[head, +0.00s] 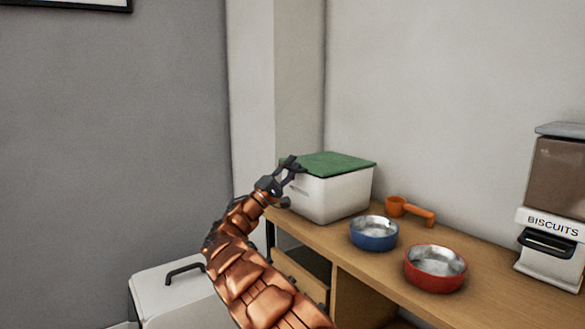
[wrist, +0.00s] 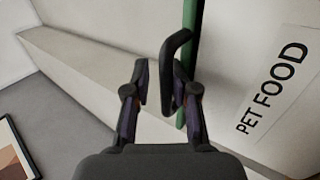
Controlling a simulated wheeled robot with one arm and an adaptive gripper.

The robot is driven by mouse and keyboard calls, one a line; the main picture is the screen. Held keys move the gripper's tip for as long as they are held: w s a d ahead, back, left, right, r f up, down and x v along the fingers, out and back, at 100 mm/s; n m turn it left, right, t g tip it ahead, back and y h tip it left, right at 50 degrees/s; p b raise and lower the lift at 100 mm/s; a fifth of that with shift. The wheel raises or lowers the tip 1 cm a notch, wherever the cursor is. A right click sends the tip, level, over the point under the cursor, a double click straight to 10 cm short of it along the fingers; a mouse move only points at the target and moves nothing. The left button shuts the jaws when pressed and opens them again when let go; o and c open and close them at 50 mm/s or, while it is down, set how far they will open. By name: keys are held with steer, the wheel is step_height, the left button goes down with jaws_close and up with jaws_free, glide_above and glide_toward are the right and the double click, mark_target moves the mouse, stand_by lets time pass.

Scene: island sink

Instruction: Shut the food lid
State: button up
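The white pet food box (head: 335,198) stands on the wooden counter in the head view. Its green lid (head: 335,162) lies across the top and looks nearly flat; I cannot tell whether a small gap is left. My gripper (head: 293,165) is at the lid's front left edge. In the wrist view, the green lid edge (wrist: 190,35) runs beside the white wall marked PET FOOD (wrist: 270,88). A dark curved handle (wrist: 174,50) stands at that edge, between my fingers (wrist: 160,75). The fingers are apart, with a gap between the left finger and the handle.
A blue bowl (head: 374,238), a red bowl (head: 435,275) and an orange scoop (head: 412,211) sit right of the box. A biscuit dispenser (head: 553,210) stands at the far right. A white bin with a dark handle (head: 165,300) is at lower left.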

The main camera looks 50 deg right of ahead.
steer(key=shift+w+a, duration=0.15)
steer(key=shift+a, duration=0.05)
steer(key=v, duration=1.1)
steer(key=shift+a+f, duration=0.2)
steer(key=shift+f, duration=0.15)
